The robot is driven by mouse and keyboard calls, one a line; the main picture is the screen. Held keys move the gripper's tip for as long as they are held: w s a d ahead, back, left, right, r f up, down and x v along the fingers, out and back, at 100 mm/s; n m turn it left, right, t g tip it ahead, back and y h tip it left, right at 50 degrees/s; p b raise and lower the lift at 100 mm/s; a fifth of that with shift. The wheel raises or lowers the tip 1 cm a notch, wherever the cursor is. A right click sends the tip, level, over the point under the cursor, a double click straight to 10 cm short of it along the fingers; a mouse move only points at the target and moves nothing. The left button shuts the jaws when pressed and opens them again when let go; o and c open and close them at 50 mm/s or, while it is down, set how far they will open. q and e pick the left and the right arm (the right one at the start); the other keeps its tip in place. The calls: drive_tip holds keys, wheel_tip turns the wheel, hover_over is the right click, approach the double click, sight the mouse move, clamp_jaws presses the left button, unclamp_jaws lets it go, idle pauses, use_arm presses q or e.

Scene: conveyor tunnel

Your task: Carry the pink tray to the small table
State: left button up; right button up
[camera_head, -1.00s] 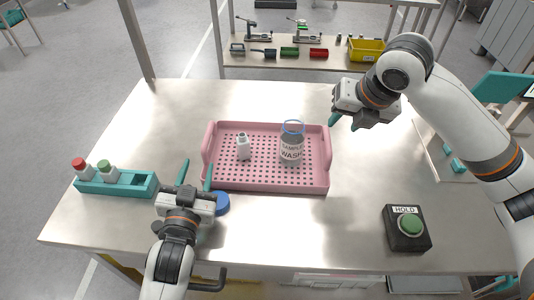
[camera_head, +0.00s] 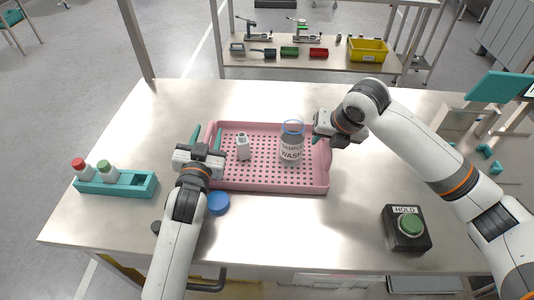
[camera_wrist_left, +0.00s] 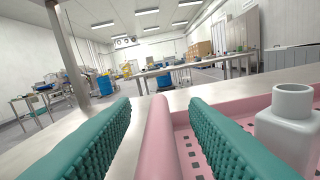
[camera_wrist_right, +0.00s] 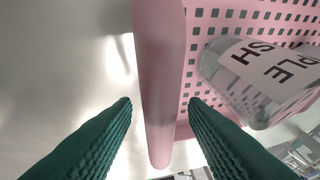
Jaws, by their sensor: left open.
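The pink perforated tray (camera_head: 262,186) lies on the large metal table. A small white bottle (camera_head: 243,147) and a clear bottle labelled SAMPLE WASH (camera_head: 291,149) stand in it. My left gripper (camera_head: 206,138) is open at the tray's left wall, which shows between the teal fingers in the left wrist view (camera_wrist_left: 156,140). My right gripper (camera_head: 321,128) is at the tray's right wall. In the right wrist view its fingers (camera_wrist_right: 160,104) are apart, with gaps on both sides of the wall (camera_wrist_right: 160,60). I cannot tell which surface is the small table.
A teal rack (camera_head: 117,186) with two capped bottles is at the left. A blue round item (camera_head: 218,204) lies near my left arm. A HOLD button box (camera_head: 407,228) is at front right. A bench (camera_head: 300,68) with tools and a yellow bin (camera_head: 368,50) stands behind.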

use_arm(q)
drive_tip(key=shift+c, duration=0.5)
use_arm(e)
drive_tip(key=shift+c, duration=0.6)
use_arm(q)
clamp_jaws()
use_arm(e)
clamp_jaws()
use_arm(q)
drive_tip(key=shift+r, duration=0.2)
use_arm(e)
drive_tip(key=shift+w+r, duration=0.1)
drive_tip(key=shift+r, duration=0.1)
